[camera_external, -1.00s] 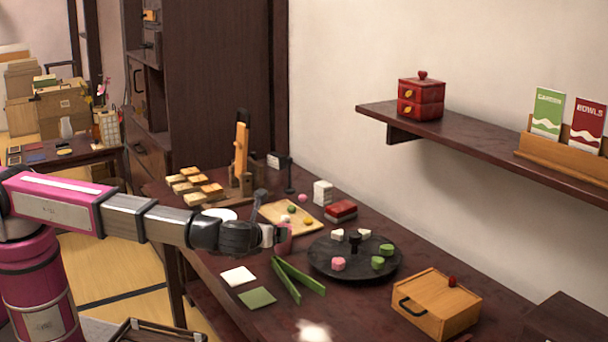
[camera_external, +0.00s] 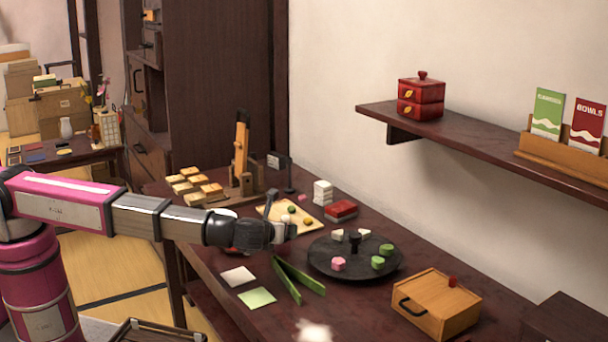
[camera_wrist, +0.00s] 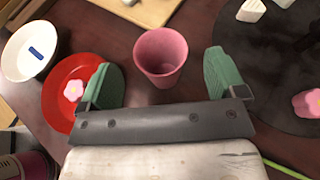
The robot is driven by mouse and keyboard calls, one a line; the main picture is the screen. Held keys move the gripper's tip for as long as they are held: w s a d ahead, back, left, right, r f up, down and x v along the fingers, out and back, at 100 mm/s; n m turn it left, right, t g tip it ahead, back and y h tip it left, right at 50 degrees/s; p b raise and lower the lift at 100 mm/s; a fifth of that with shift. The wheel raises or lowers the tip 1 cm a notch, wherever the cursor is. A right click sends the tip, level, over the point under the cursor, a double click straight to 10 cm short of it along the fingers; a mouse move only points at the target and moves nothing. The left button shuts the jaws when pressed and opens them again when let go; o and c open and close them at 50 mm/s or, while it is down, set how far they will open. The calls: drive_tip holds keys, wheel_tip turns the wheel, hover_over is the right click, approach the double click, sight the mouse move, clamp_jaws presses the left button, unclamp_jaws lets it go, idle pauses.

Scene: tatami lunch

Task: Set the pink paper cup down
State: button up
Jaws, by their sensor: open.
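The pink paper cup (camera_wrist: 163,57) shows in the wrist view, upright on the dark table, ahead of and between my fingers. My gripper (camera_wrist: 163,78) is open, with a green pad on each side and a gap between each pad and the cup. In the external view my gripper (camera_external: 290,230) is low over the table, left of the black round tray.
A red plate (camera_wrist: 62,112) with a pink flower and a white bowl (camera_wrist: 30,50) lie left. The black round tray (camera_external: 325,265) with sweets is on the right. Green tongs (camera_external: 300,280), a wooden board (camera_external: 268,215) and a wooden box (camera_external: 436,304) are also on the table.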

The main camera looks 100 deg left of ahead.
drive_tip(key=x, duration=0.4)
drive_tip(key=shift+f, duration=0.15)
drive_tip(key=c, duration=1.1)
